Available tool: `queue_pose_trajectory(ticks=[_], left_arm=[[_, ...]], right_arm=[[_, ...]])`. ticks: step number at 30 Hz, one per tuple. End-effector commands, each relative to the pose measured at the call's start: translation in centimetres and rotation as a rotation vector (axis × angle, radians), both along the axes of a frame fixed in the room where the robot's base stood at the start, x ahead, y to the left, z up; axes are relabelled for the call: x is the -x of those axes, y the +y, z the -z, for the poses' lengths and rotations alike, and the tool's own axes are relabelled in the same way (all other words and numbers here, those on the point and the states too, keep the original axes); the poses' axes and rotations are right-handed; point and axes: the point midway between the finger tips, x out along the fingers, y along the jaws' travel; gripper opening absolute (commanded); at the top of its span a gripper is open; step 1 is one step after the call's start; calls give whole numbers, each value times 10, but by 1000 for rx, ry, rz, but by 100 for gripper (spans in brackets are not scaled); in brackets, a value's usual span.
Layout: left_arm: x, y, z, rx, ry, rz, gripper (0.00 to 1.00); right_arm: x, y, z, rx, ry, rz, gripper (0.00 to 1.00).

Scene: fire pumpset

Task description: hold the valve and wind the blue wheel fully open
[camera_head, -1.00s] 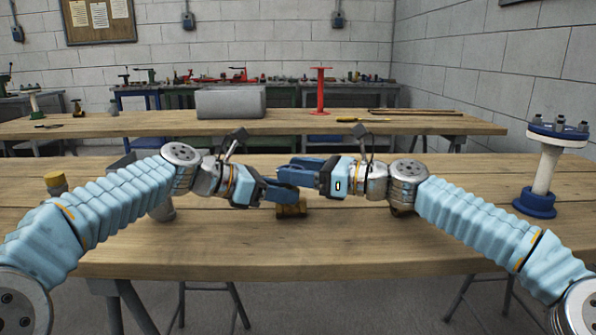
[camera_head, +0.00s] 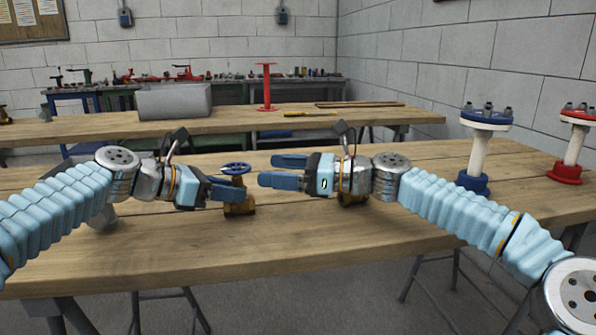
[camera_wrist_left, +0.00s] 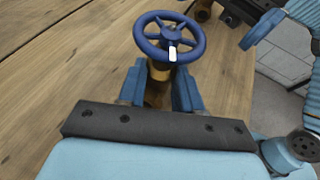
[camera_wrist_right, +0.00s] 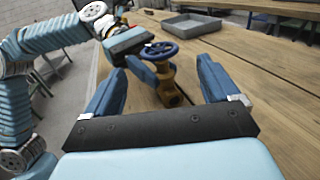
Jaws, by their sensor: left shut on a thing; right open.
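The brass valve (camera_head: 240,207) stands on the near bench with its blue wheel (camera_head: 235,168) on top. The wheel shows from above in the left wrist view (camera_wrist_left: 168,38), with a white mark on its near rim. My left gripper (camera_head: 232,191) is shut on the brass valve body below the wheel. My right gripper (camera_head: 266,171) is open and empty, just right of the wheel and apart from it. In the right wrist view the valve (camera_wrist_right: 168,82) stands between and beyond its spread fingers. The left fingertips are partly hidden by the valve and wheel.
Another brass fitting (camera_head: 352,196) sits behind my right wrist. A blue-and-white flanged post (camera_head: 478,155) and a red-and-white one (camera_head: 572,150) stand at the right of the bench. A grey tray (camera_wrist_right: 190,24) lies beyond the valve. The bench front is clear.

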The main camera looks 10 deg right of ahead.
Motion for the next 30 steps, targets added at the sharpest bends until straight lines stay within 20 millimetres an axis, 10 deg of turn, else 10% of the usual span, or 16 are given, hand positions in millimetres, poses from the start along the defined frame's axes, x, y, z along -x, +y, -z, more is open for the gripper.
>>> queue_pose_trajectory(ticks=[11,30], left_arm=[[0,0,-1,1,-2,-1,0],[0,0,-1,1,-2,-1,0]], right_arm=[[17,-45,0,0,0,0,88],[35,-16,-3,10,42,277,73]])
